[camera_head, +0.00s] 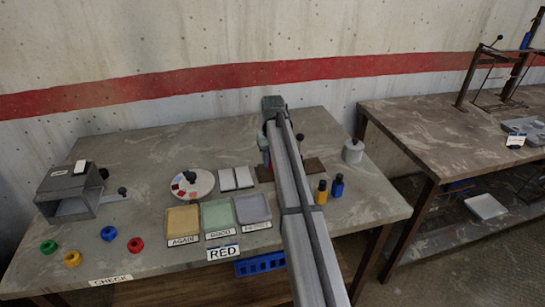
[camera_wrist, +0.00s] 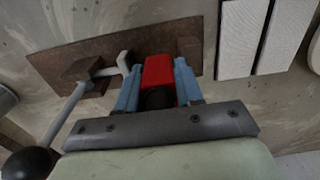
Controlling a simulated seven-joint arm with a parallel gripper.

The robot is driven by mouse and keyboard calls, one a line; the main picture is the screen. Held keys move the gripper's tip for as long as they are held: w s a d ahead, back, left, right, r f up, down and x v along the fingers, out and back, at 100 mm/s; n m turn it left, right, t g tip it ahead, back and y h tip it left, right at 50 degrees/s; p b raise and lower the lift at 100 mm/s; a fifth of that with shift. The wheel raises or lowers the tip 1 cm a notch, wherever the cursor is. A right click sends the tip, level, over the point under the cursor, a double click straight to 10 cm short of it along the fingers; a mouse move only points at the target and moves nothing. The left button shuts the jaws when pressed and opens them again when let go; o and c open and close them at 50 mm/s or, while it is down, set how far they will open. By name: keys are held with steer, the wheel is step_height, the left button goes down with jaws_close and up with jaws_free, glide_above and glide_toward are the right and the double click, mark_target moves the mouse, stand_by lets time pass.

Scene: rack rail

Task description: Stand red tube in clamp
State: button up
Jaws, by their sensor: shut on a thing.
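The red tube (camera_wrist: 158,70) is between the two blue fingers of my gripper (camera_wrist: 156,84) in the wrist view, its dark round end toward the camera. My gripper is shut on it. The clamp (camera_wrist: 58,62) is a brown plate with raised blocks and a pale lever (camera_wrist: 66,112) ending in a black ball. The tube is over the plate, between the blocks; I cannot tell whether it touches the plate. In the head view my arm covers most of the clamp, and parts of the brown plate (camera_head: 315,168) show beside it.
Yellow (camera_head: 322,192) and blue (camera_head: 337,186) tubes stand right of my arm. A round palette (camera_head: 191,184), white blocks (camera_head: 236,178) and a grey weight (camera_head: 353,151) stand nearby.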

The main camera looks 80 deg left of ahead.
steer(key=shift+d+f, duration=0.25)
steer(key=shift+f, duration=0.75)
steer(key=o, duration=0.9)
steer(key=shift+d, duration=0.1)
steer(key=shift+s, duration=0.3)
steer(key=shift+r, duration=1.05)
steer(key=shift+w+a+r, duration=0.1)
steer(key=shift+a+r, duration=0.1)
steer(key=shift+r, duration=0.5)
steer(key=shift+w+a+r, duration=0.1)
steer(key=shift+a+r, duration=0.05)
steer(key=shift+r, duration=0.5)
steer(key=shift+w+r, duration=0.1)
steer(key=shift+r, duration=1.55)
